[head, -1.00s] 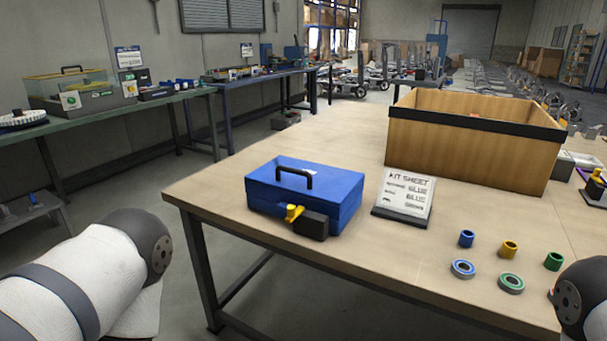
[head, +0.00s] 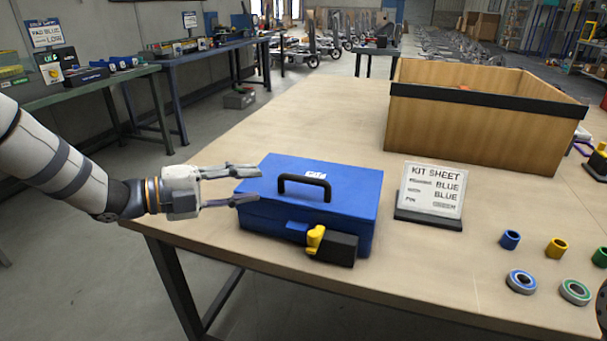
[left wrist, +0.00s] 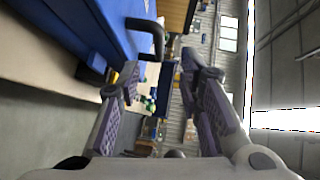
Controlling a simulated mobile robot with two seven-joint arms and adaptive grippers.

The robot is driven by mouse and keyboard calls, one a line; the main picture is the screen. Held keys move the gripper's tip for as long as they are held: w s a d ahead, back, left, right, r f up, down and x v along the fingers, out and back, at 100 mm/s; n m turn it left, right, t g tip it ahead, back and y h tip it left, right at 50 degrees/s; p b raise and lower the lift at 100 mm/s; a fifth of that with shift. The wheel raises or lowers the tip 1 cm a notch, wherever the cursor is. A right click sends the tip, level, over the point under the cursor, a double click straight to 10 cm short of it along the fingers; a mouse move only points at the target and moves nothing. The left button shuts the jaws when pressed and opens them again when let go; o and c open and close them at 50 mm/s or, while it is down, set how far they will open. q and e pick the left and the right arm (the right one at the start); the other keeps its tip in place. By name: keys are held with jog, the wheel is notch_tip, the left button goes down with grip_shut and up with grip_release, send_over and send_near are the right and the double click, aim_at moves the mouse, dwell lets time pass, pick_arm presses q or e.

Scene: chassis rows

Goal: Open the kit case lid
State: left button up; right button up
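The blue kit case (head: 340,207) stands shut on the near left part of the workbench, with a black handle (head: 304,185) on its lid. A yellow latch lever (head: 315,238) and a black block (head: 331,246) are on its front side. My left gripper (head: 258,185) is open and empty at the left of the case, its fingers pointing right at about lid height. In the left wrist view (left wrist: 158,82) the fingers are spread, with the blue case (left wrist: 92,30) and its handle (left wrist: 148,38) beyond and to the left.
A kit sheet stand (head: 431,192) is right of the case. A large wooden box (head: 470,140) stands behind it. Blue, yellow and green bushings (head: 557,247) and ring bearings (head: 521,281) lie at the right. The bench between the case and the box is clear.

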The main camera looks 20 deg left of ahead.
aim_at(298, 181)
pick_arm(q)
jog(key=x, duration=0.5)
jog(key=b+x, duration=0.1)
jog(key=x, duration=0.5)
jog(key=shift+s+d+f+b, duration=0.15)
jog(key=shift+s+f+b, duration=0.05)
jog(key=shift+f+b, duration=0.1)
jog(key=shift+w+d+r, duration=0.1)
jog(key=shift+w+d, duration=0.15)
jog(key=shift+d, duration=0.1)
grip_shut()
pick_arm(e)
jog(key=shift+s+d+f+g, duration=0.15)
jog(key=shift+s+f+g, duration=0.25)
jog(key=shift+s+f, duration=0.7)
